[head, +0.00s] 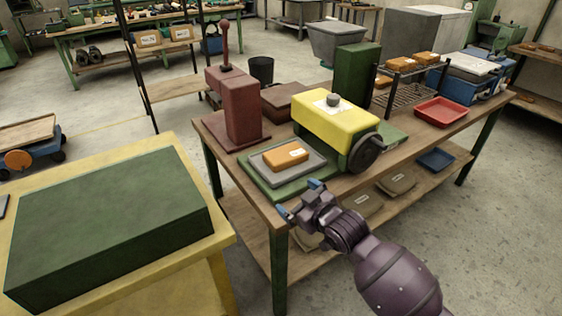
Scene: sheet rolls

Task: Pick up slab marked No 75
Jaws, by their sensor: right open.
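An orange slab (286,155) with a white label lies on a grey plate at the front left of the workbench. Its marking is too small to read. Two more orange slabs, one on the left (400,64) and one on the right (426,58), lie on top of a dark wire rack (408,94) at the back right. I cannot tell which slab is No 75. My right gripper (300,198) is open and empty at the bench's front edge, in front of the grey plate and apart from the slab on it. My left gripper is not in view.
A yellow machine (334,122) with a dark handwheel stands right of the grey plate (262,168). A dark red press (240,108) stands behind left. A red tray (441,111) sits at right. A green block (110,222) covers much of the yellow table at left.

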